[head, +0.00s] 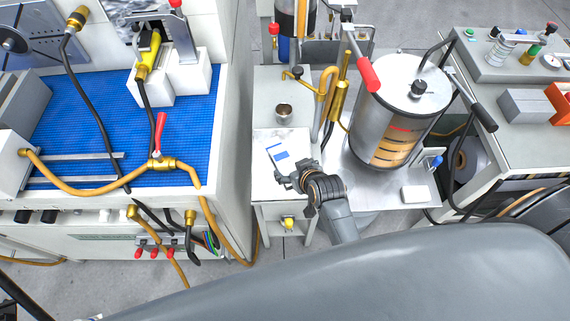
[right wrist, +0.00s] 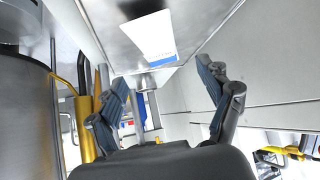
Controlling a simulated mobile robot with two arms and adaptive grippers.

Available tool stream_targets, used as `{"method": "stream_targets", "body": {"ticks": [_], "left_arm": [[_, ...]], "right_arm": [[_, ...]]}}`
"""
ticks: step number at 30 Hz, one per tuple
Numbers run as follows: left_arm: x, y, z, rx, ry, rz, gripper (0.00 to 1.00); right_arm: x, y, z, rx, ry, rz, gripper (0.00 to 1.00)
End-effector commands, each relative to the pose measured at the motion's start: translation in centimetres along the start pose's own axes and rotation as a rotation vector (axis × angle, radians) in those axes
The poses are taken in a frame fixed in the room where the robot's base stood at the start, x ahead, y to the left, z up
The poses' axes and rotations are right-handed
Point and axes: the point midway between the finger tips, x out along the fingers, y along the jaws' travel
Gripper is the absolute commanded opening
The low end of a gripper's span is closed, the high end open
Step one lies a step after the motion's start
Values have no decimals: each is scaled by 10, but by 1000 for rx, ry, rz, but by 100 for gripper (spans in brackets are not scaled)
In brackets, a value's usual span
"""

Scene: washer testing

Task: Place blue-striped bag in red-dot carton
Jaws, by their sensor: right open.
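The blue-striped bag (head: 277,152) is a small flat white packet with blue marks. It lies on the white top of the narrow cabinet in the middle of the head view. My right gripper (head: 287,178) is just on the near side of it, open and empty. In the right wrist view the bag (right wrist: 153,36) shows beyond the open fingers (right wrist: 165,80), apart from them. I cannot make out a red-dot carton in either view. My left gripper is not in view.
A large steel drum (head: 398,120) and brass pipes (head: 335,98) rise to the right. A blue-matted bench (head: 95,110) with hoses is at left. A white block (head: 414,194) lies right of my right arm.

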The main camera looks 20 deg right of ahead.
Motion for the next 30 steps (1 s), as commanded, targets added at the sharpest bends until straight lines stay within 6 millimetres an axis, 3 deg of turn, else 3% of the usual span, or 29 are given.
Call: {"method": "stream_targets", "body": {"ticks": [8,18,28,30], "left_arm": [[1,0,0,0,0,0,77],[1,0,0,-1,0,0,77],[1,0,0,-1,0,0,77],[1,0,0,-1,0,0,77]], "right_arm": [[20,0,0,0,1,0,79],[61,0,1,0,1,1,79],[67,0,1,0,1,1,79],[67,0,1,0,1,1,67]]}}
